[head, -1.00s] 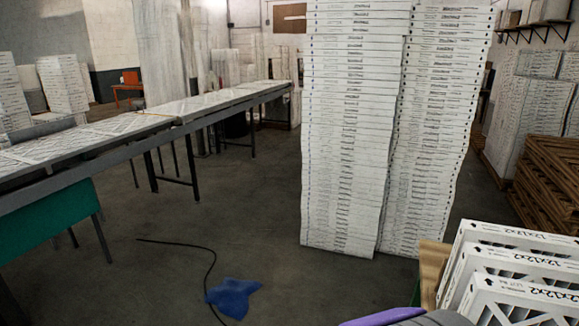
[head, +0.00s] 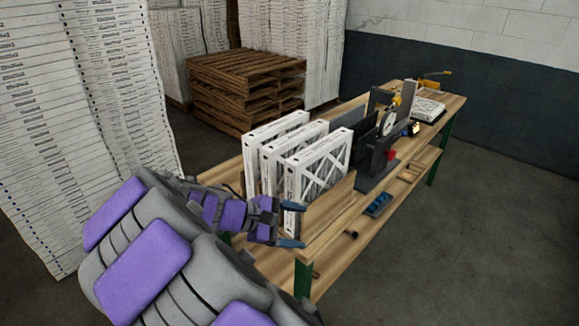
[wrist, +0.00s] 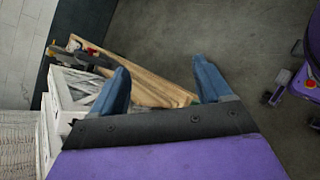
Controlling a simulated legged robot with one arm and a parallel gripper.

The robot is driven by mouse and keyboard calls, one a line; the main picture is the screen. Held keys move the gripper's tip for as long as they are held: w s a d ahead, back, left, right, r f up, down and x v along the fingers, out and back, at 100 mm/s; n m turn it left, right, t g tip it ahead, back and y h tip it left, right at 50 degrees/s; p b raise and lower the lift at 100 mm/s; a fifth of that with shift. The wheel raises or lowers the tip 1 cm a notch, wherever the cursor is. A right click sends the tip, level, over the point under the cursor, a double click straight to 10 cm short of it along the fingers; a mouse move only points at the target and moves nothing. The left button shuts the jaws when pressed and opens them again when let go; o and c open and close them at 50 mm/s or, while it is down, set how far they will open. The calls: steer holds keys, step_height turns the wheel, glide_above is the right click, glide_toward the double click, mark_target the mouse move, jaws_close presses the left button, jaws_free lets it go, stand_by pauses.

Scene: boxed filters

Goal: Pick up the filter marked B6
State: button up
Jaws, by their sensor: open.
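Three white boxed filters stand upright in a row in a wooden holder on the workbench: the left filter (head: 280,127), the middle filter (head: 315,128) and the right filter (head: 328,160). Their edge print is too small to read here, so I cannot tell which is B6. My gripper (head: 289,225) is open and empty, near the front left end of the bench, close to the right filter's near lower corner. In the wrist view, my gripper's blue fingers (wrist: 161,82) are spread apart with nothing between them; white filters (wrist: 72,95) lie to their left.
The workbench (head: 332,247) carries a grey machine (head: 378,150) behind the filters and a white box (head: 428,107) at its far end. A blue tray (head: 379,204) is on the lower shelf. Stacked pallets (head: 245,83) and tall white stacks (head: 115,90) stand left. Floor at right is clear.

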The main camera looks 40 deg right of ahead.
steer(key=w+d+n+h+p, duration=0.1)
steer(key=w+d+n+h, duration=0.35)
steer(key=w, duration=0.45)
steer(key=n+t+h+p, duration=0.2)
steer(key=n+t+h, duration=0.1)
steer(key=n+t, duration=0.5)
glide_toward(267, 186)
steer(key=shift+n+g+y, duration=0.35)
steer(key=shift+n+g, duration=0.2)
steer(key=shift+g, duration=0.05)
steer(key=d, duration=0.2)
steer(key=d+b, duration=0.1)
steer(key=d, duration=0.2)
steer(key=d+b, duration=0.1)
steer(key=d, duration=0.2)
steer(key=shift+w, duration=0.3)
steer(key=shift+w+d+r, duration=0.2)
steer(key=shift+d+r, duration=0.25)
